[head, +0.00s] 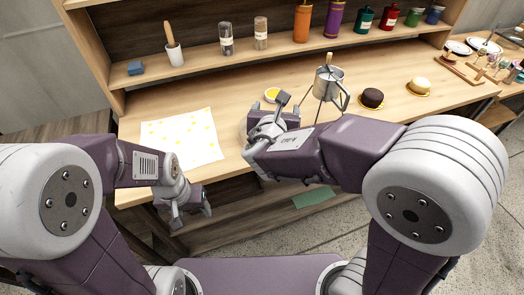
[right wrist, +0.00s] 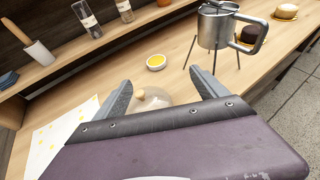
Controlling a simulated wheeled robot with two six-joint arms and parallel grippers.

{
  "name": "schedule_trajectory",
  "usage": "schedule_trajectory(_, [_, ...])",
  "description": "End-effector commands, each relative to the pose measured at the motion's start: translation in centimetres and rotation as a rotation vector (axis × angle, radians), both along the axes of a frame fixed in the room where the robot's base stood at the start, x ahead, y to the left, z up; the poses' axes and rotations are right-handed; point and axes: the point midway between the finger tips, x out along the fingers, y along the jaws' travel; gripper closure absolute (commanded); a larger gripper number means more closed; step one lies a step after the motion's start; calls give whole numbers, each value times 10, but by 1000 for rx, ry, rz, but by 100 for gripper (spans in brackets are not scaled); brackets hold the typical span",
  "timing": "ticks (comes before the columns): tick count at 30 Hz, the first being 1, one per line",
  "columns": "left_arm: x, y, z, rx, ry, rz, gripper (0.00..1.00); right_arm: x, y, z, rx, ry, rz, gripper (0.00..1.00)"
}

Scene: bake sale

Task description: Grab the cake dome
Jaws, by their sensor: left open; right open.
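The cake dome (right wrist: 160,98) is clear, with a small pale round knob (right wrist: 141,94) on top. In the right wrist view it stands on the wooden counter, between and below my right gripper's fingers (right wrist: 160,80), partly hidden by the gripper body. My right gripper (head: 267,116) is open and hangs over the dome. In the head view this gripper and arm mostly hide the dome. I cannot tell whether a finger touches it. My left gripper (head: 191,213) is open and empty, in front of the counter's front edge.
A metal sifter-like can on a thin-legged stand (head: 328,82) stands close right of my right gripper. A yellow-filled bowl (head: 272,95) is behind it. A dark cake (head: 372,97) and yellow cake (head: 419,86) stand right; a spotted sheet (head: 181,139) lies left.

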Motion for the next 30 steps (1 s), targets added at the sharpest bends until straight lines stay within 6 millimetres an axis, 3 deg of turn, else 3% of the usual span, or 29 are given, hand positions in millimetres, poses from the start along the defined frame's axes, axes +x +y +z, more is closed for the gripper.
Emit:
schedule_trajectory(1, [0, 0, -26, 0, 0, 0, 36, -4, 15, -27, 1, 1, 34, 18])
schedule_trajectory(4, [0, 0, -42, 0, 0, 0, 36, -12, 36, -44, 0, 4, 83, 18])
schedule_trajectory(8, [0, 0, -49, 0, 0, 0, 36, -19, 50, -52, 0, 6, 118, 18])
schedule_trajectory(13, [0, 0, -47, 0, -1, 0, 36, -17, 51, -50, 0, 7, 120, 18])
schedule_trajectory(20, [0, 0, -56, 0, -1, 0, 36, 13, 48, -64, 0, 7, 115, 18])
schedule_trajectory(25, [0, 0, -57, 0, 0, 0, 36, 23, 48, -67, 1, 8, 117, 18])
schedule_trajectory(30, [0, 0, -62, 0, 0, 0, 36, 53, 46, -78, 0, 7, 115, 18])
